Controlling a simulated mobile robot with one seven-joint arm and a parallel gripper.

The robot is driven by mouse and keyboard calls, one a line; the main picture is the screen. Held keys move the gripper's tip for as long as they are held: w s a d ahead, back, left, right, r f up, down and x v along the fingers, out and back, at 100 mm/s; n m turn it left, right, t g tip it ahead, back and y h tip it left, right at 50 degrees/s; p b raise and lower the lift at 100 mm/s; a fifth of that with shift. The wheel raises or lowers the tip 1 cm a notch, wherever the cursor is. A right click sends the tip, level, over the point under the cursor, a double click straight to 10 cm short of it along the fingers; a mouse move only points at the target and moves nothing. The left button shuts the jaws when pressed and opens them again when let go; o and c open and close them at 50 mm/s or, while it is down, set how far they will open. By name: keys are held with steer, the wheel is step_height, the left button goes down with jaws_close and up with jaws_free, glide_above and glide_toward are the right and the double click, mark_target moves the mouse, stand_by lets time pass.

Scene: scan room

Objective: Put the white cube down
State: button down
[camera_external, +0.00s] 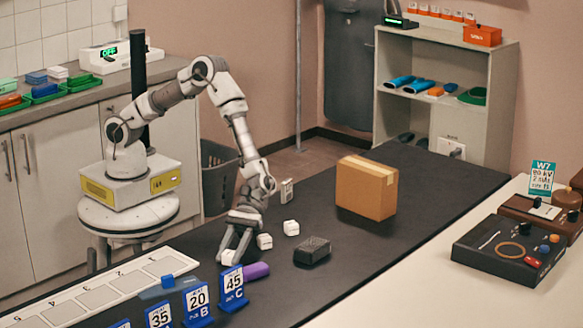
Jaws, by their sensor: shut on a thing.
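My gripper (233,250) points down over the dark bench top (345,235), at its near left part. It is shut on a small white cube (228,258), which shows low between the fingers. The fingers hide part of the cube, and I cannot tell whether it touches the bench. A second white cube (264,241) stands just right of the gripper, and a third white block (291,228) lies farther right.
A purple rounded thing (257,271) and blue number stands (233,289) are close in front. A black ridged block (312,251) lies right, with a cardboard box (366,188) beyond. A pale strip of squares (100,297) lies left. The bench between block and box is clear.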

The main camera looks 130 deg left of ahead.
steer(key=shift+f, duration=0.2)
steer(key=c, duration=0.5)
jaws_free()
steer(key=shift+c, duration=0.2)
steer(key=shift+r, duration=0.2)
